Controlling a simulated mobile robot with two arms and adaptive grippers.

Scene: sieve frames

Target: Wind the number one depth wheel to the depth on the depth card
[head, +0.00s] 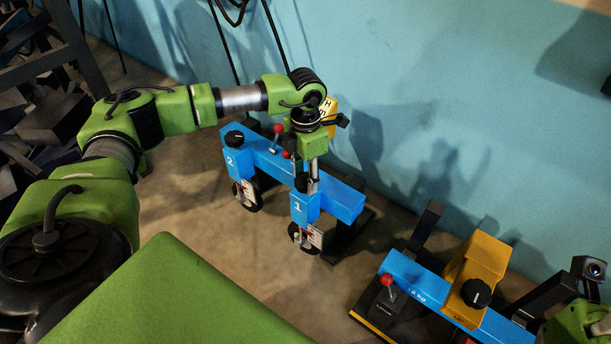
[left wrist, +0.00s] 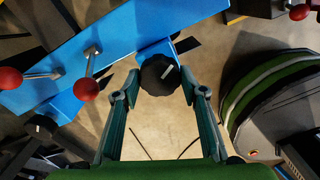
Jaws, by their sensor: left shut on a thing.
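The blue unit marked 1 (head: 305,208) stands at the front of a blue beam (head: 340,198). Its black knob with a white pointer line, the number one depth wheel (left wrist: 159,74), shows in the left wrist view. My left gripper (left wrist: 160,88) points down over this unit and is shut on the knob, one finger on each side. In the head view my gripper mostly hides the knob. A yellow card (head: 329,113) with dark letters is behind my left wrist, partly covered; I cannot read its depth. My right gripper's fingers are not in view.
The unit marked 2 (head: 237,160) with its black knob (head: 234,138) stands to the left on the same beam. A red-ball lever (head: 278,130) rises close to my left gripper. Another blue beam with a yellow block (head: 483,262) stands at the lower right. Bare floor lies between.

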